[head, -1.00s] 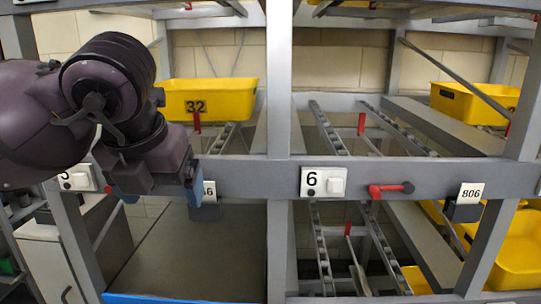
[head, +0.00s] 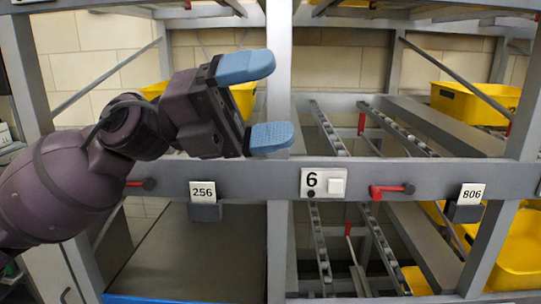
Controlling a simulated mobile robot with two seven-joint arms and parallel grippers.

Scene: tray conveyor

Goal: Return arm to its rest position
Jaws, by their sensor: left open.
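My left arm comes in from the left edge. My left gripper (head: 268,103) is raised in front of the shelf rack, above the middle beam and just left of the central post. Its two blue fingertips point right and stand wide apart, one above the other, with nothing between them. The gripper partly covers a yellow tray (head: 243,97) on the upper left shelf. My right gripper does not show.
Yellow trays (head: 470,105) stand at the right. The lower left shelf (head: 190,255) is bare.

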